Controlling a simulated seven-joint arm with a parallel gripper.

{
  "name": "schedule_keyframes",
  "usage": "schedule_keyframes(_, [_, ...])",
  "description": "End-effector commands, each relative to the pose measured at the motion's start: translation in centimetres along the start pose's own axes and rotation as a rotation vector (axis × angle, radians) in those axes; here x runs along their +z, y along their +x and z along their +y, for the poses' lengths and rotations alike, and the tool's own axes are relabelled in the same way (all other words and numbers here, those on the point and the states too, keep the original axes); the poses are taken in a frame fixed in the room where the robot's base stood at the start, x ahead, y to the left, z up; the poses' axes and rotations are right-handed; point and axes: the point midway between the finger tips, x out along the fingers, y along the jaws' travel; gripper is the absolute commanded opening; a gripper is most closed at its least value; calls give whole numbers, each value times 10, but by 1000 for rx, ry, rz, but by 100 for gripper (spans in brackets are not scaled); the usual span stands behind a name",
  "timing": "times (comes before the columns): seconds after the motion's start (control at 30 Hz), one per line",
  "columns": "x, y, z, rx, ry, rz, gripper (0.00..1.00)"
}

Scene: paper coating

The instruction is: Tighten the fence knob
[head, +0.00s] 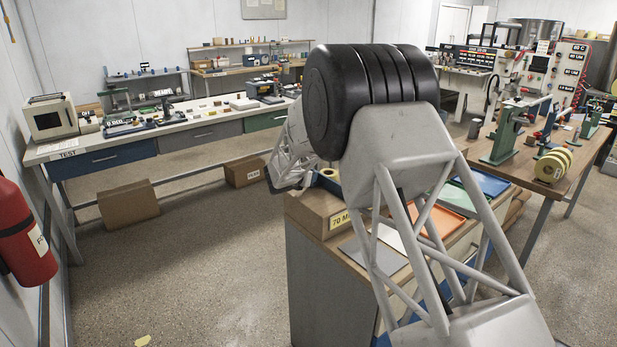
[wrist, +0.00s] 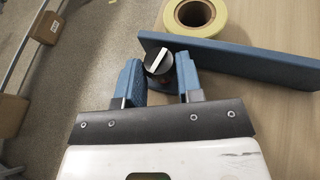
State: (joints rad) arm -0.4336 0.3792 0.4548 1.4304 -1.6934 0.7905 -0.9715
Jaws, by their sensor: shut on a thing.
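The fence knob (wrist: 157,55) is black with a white bar across its top, and the bar sits tilted in the wrist view. It stands beside the near end of the blue fence (wrist: 235,62), a long flat bar running to the right. My gripper (wrist: 158,66) has its two blue fingers on either side of the knob and is shut on it. The exact contact of each fingertip is hard to make out.
A yellow-rimmed roll (wrist: 196,14) lies just behind the fence on the wooden bench top (wrist: 270,110). In the head view, an orange tray (head: 437,218) and a blue tray (head: 487,182) lie on the bench. A cardboard box (head: 128,204) stands on the floor at left.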

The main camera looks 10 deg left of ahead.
Motion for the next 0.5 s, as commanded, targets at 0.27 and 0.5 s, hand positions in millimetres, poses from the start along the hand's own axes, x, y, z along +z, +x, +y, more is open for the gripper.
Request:
schedule_keyframes(0.27, [-1, 0, 5, -155, 63, 0, 10])
schedule_keyframes(0.5, [0, 2, 8, -347, 143, 0, 10])
